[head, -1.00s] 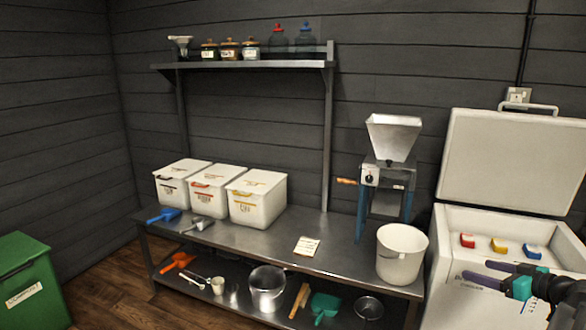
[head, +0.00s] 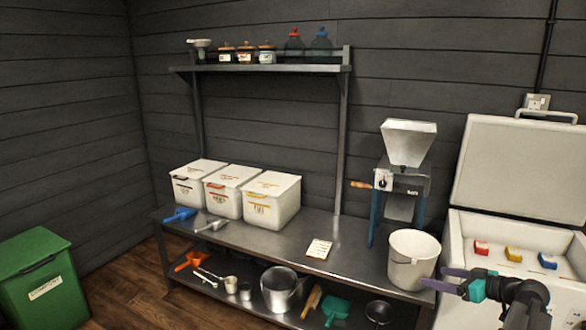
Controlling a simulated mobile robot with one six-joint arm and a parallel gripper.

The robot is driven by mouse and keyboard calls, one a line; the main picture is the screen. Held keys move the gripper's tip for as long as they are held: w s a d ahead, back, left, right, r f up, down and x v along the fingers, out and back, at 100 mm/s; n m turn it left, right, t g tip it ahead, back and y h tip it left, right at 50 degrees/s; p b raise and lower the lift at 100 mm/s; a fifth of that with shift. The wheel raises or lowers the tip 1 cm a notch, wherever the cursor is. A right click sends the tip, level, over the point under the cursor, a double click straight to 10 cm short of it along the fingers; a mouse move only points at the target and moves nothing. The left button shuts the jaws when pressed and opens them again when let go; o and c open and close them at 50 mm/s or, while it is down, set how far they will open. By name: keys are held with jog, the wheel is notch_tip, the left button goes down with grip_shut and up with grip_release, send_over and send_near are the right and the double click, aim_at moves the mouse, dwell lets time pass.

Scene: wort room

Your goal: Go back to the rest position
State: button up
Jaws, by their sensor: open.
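My gripper (head: 449,280) is at the lower right of the head view, its dark arm rising from the bottom edge. Its purple-tipped fingers are apart, pointing left, with nothing between them. In the picture the fingertips overlap the lower right side of the white bucket (head: 412,262); I cannot tell how near they are to it. The open white chest (head: 478,232) stands behind my arm, with red, yellow and blue items inside.
A steel bench (head: 290,243) holds white lidded bins (head: 273,209), scoops, a card (head: 319,248) and a grain mill (head: 400,185). Its lower shelf carries a pot (head: 280,289) and tools. A green bin (head: 42,278) stands at left. Wooden floor between them is clear.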

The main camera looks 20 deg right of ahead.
jog(key=w+a+f+n+g+y+p, duration=0.1)
jog(key=w+a+f, duration=0.1)
jog(key=a+f, duration=0.35)
jog(key=w+a+f+n+g+y+p, duration=0.1)
jog(key=w+a+f+g+y, duration=0.15)
jog(key=a, duration=0.65)
jog(key=w+a+f+g+p, duration=0.1)
jog(key=w+a+f, duration=0.2)
jog(key=a, duration=0.4)
jog(key=s+a+f+n+g+y+p, duration=0.1)
jog(key=s+a+f+g, duration=0.2)
jog(key=a+f, duration=0.5)
jog(key=s+a+f+n+g+p, duration=0.1)
jog(key=s+a+f+g+p, duration=0.3)
jog(key=a, duration=0.8)
jog(key=s+a+f+g+h, duration=0.2)
jog(key=s+a+f, duration=0.4)
jog(key=s, duration=0.2)
jog(key=s+a+f+g+h, duration=0.1)
jog(key=s+a+f+g, duration=0.2)
jog(key=s+a+f, duration=0.45)
jog(key=s+d+f+m+g+h+p, duration=0.1)
jog(key=s+d+f+m+h, duration=0.1)
jog(key=s+d+m+h, duration=0.4)
jog(key=s+d, duration=0.3)
jog(key=s, duration=0.3)
jog(key=shift+d+m, duration=0.15)
jog(key=shift+m, duration=0.25)
jog(key=shift+g, duration=0.25)
